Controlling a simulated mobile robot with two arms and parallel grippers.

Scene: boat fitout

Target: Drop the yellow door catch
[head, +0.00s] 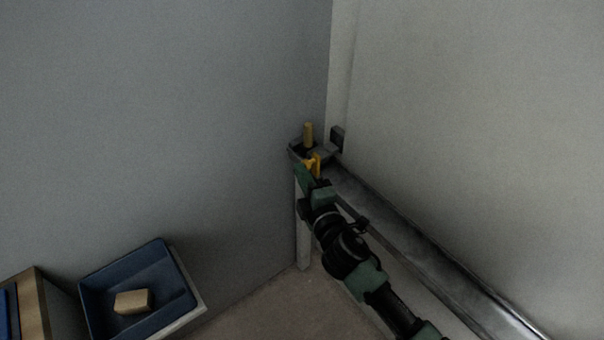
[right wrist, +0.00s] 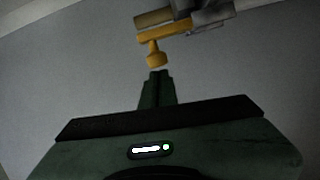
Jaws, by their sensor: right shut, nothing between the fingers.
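The yellow door catch (head: 313,164) is at the end of the grey ledge in the corner, with an upright yellow post (head: 308,134) just behind it. In the right wrist view the catch (right wrist: 155,52) shows as a yellow bar with a stem and rounded knob pointing toward my gripper. My right gripper (head: 301,172) is right by the catch in the head view. In the right wrist view its fingers (right wrist: 158,74) are together and empty, just short of the knob. I cannot tell whether they touch it. My left gripper is not in view.
A long grey ledge (head: 430,260) runs along the right wall, with a small dark block (head: 337,138) on the wall at the corner. A blue tray (head: 104,318) holding a tan block (head: 133,301) stands at lower left, next to a wooden box edge (head: 32,300).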

